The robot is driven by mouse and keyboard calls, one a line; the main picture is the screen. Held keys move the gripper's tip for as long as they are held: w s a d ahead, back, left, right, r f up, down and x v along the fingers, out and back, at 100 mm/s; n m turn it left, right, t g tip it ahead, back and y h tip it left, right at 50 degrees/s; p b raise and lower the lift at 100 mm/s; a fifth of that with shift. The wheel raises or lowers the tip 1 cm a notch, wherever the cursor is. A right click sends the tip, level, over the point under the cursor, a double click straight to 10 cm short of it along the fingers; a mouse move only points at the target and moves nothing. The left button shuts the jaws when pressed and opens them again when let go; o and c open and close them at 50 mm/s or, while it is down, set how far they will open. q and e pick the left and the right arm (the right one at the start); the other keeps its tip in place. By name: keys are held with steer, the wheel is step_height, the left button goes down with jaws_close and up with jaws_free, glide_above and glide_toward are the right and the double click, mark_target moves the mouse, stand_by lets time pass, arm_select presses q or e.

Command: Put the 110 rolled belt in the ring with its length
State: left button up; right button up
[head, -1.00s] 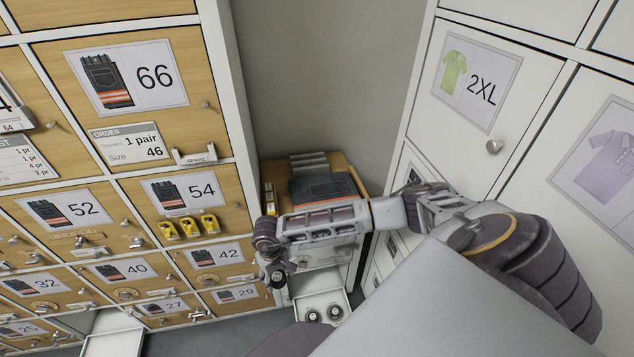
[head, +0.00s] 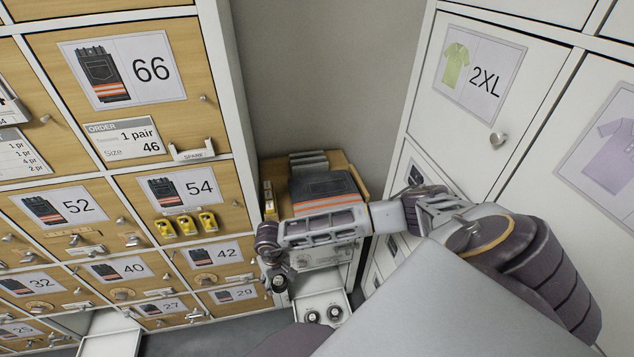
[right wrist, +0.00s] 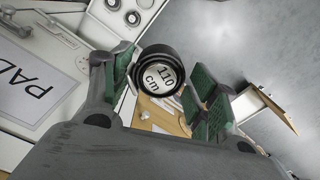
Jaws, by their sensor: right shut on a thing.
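My right gripper (head: 277,283) is shut on a dark rolled belt, which shows as a small dark round shape in the head view. In the right wrist view the rolled belt (right wrist: 161,75) sits between the green-padded fingers (right wrist: 165,90), its end face reading "110 cm". It is held in the air in front of the wooden drawers. A pulled-out white tray (head: 342,298) below and right of the gripper holds two dark round pieces (head: 313,316). I cannot tell whether these are rolls or rings. The ring marked with this length is not clear to me. My left gripper is out of view.
Wooden drawers (head: 180,225) with size labels stand at the left, some with protruding fittings. White lockers (head: 480,95) stand at the right. Folded dark trousers (head: 325,190) lie on a low cabinet in the corner. Another open white drawer (head: 110,340) juts out at the lower left.

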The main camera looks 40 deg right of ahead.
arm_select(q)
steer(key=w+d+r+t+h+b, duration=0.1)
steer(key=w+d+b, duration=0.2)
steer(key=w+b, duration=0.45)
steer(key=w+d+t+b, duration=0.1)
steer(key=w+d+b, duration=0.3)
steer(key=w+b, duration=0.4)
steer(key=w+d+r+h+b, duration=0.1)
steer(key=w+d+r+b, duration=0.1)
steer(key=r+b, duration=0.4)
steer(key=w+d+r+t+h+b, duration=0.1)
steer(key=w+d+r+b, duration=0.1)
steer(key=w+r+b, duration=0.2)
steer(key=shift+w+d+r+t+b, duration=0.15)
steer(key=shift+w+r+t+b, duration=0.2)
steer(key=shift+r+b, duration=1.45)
arm_select(e)
steer(key=s+d+f+m, duration=0.3)
steer(key=f+m, duration=0.1)
steer(key=f, duration=1.3)
steer(key=s+d+f+m, duration=0.2)
steer(key=f+m, duration=0.3)
steer(key=f, duration=1.1)
steer(key=s+d+f+m, duration=0.3)
steer(key=s+f+m, duration=0.1)
steer(key=f, duration=1.3)
steer(key=shift+s+d+f+m, duration=0.15)
steer(key=shift+d+f+m, duration=0.15)
steer(key=shift+d+m, duration=0.1)
